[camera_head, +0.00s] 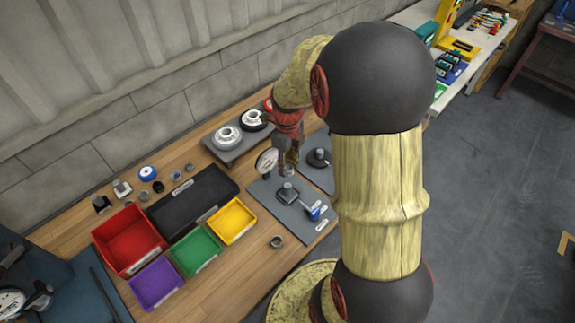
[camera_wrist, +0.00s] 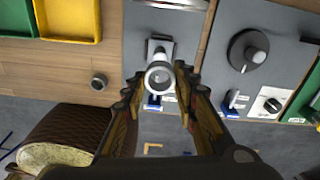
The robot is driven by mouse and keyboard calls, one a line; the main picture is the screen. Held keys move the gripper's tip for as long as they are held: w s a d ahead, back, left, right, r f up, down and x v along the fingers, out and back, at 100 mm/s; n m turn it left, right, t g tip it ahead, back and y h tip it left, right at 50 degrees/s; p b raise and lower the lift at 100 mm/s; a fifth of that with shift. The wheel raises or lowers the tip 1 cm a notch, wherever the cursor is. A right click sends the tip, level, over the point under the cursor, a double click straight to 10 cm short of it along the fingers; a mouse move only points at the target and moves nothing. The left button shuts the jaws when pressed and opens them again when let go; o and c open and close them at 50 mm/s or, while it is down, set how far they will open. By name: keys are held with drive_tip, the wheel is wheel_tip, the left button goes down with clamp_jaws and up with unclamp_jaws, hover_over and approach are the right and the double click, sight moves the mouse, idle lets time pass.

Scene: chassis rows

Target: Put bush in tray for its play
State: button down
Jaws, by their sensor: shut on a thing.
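My gripper (camera_wrist: 158,88) is shut on a grey metal ring, the bush (camera_wrist: 159,76), which is held between the fingertips with its open bore facing the wrist camera. In the head view my gripper (camera_head: 288,165) is over the grey gauge plate (camera_head: 262,197), near its dial gauge (camera_head: 266,161); the bush is too small there to tell clearly. The red tray (camera_head: 130,238), green tray (camera_head: 196,250), purple tray (camera_head: 155,283) and yellow tray (camera_head: 231,221) stand on the bench to the left. Their labels are too small to read.
A black tray (camera_head: 193,198) lies behind the green and yellow trays. Another grey ring (camera_head: 277,241) sits on bare wood at the bench front. Several small rings and parts stand near the wall. A second plate (camera_head: 318,176) with a black round fixture is at right.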

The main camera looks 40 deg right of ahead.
wheel_tip(320, 180, up, 4)
drive_tip(key=shift+f+p, duration=0.25)
drive_tip(key=shift+p, duration=0.95)
